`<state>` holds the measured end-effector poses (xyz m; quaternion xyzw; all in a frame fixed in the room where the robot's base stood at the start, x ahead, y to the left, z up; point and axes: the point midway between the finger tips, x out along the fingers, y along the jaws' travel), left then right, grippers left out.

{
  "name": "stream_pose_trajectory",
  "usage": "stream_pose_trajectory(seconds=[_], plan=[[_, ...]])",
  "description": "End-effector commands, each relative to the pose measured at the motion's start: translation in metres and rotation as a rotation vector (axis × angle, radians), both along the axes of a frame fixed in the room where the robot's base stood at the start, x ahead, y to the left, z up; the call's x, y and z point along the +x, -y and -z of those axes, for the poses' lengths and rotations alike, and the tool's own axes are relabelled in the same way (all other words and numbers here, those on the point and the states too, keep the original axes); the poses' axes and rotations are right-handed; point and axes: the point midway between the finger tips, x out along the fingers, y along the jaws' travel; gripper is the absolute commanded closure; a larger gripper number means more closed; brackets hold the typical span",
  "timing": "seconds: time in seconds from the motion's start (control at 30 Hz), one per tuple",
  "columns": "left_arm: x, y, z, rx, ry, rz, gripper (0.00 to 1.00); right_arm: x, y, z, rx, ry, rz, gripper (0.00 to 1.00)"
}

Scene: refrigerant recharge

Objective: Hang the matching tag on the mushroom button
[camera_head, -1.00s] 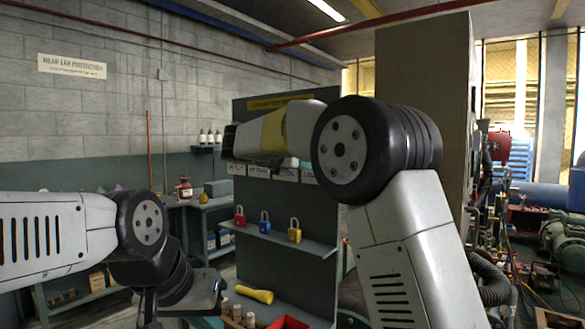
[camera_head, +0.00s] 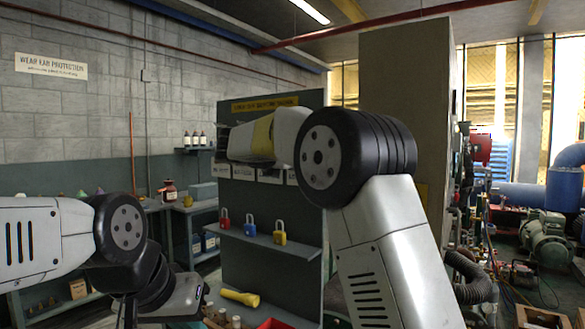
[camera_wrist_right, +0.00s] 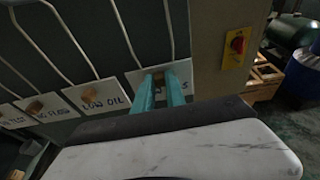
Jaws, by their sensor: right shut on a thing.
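In the right wrist view my right gripper (camera_wrist_right: 160,91), with teal fingers, is shut on the brown knob (camera_wrist_right: 158,77) of a white tag (camera_wrist_right: 133,79) in front of the dark board. The fingers cover most of its lettering; an S shows at the right. To its left hangs a LOW OIL tag (camera_wrist_right: 98,96), then other tags, with pale wires above. A red button (camera_wrist_right: 237,43) on a yellow plate is on a beige panel to the right. In the head view my right arm hides its fingertips. My left arm shows at lower left, but its fingers do not.
Below the tags, a shelf (camera_head: 262,246) on the board (camera_head: 270,200) holds a red, a blue and a yellow padlock (camera_head: 279,233). A yellow flashlight (camera_head: 240,297) lies lower down. A tall beige cabinet (camera_head: 400,100) stands to the right, with machinery and hoses beyond.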

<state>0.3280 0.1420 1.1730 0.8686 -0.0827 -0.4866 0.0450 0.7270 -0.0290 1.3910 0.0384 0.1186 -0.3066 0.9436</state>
Motion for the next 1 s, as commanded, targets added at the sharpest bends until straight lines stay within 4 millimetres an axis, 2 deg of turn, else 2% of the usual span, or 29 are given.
stream_pose_trajectory(seconds=[0.6, 1.0], plan=[[0.000, 0.000, 0.000, 0.000, 0.000, 0.000, 1.00, 0.000, 0.000, -0.028, 0.001, 0.000, 0.001, 1.00], [0.000, 0.000, 0.000, 0.000, 0.000, 0.000, 1.00, -0.001, -0.001, -0.031, 0.000, 0.000, 0.000, 1.00]])
